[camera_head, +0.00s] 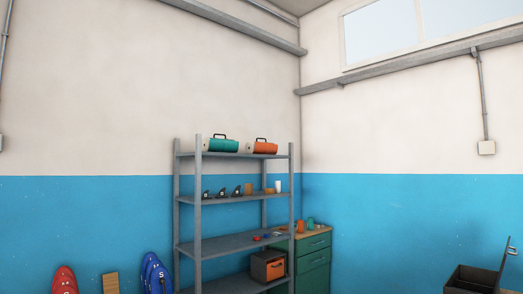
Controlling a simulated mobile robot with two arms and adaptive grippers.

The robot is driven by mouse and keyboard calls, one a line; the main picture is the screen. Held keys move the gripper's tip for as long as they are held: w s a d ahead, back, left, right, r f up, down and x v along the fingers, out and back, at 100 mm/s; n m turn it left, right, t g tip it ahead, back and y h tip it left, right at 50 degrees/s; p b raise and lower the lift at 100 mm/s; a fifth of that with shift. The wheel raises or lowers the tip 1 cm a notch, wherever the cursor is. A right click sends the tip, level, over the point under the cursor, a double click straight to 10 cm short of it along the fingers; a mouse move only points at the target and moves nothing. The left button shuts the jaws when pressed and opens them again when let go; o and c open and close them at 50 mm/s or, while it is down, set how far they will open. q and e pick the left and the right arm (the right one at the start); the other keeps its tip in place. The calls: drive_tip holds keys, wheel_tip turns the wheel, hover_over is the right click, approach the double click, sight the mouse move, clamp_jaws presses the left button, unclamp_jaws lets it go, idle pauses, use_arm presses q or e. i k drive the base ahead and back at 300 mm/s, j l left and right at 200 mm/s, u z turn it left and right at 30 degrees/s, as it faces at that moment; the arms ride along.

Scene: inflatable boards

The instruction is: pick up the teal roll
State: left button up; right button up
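A teal roll (223,146) with a dark carry handle and a pale end lies on the top shelf of a grey metal rack. It is on the left of that shelf, beside a similar orange roll (264,147). A smaller teal object (311,223) stands on a green cabinet to the right of the rack; I cannot tell what it is. Neither of my grippers is in view.
The grey rack (198,215) holds several small dark items and an orange-grey box (268,267) on lower shelves. A green drawer cabinet (314,268) adjoins it. Red (65,281) and blue (155,273) boards stand at left. An open dark box (472,279) is at lower right.

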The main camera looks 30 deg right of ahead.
sight(214, 145)
drive_tip(key=i+j, duration=0.55)
drive_tip(key=i, duration=0.15)
drive_tip(key=i+l+u, duration=0.2)
drive_tip(key=i, duration=1.55)
drive_tip(key=i+l, duration=0.1)
drive_tip(key=l, duration=0.3)
drive_tip(key=i+l, duration=0.15)
drive_tip(key=l, duration=0.2)
drive_tip(key=i+l+u, duration=0.1)
drive_tip(key=l, duration=0.3)
drive_tip(key=i+l, duration=0.15)
drive_tip(key=l, duration=0.25)
drive_tip(key=i+l, duration=0.1)
drive_tip(key=l, duration=0.25)
drive_tip(key=i+l+u, duration=0.1)
drive_tip(key=l, duration=0.3)
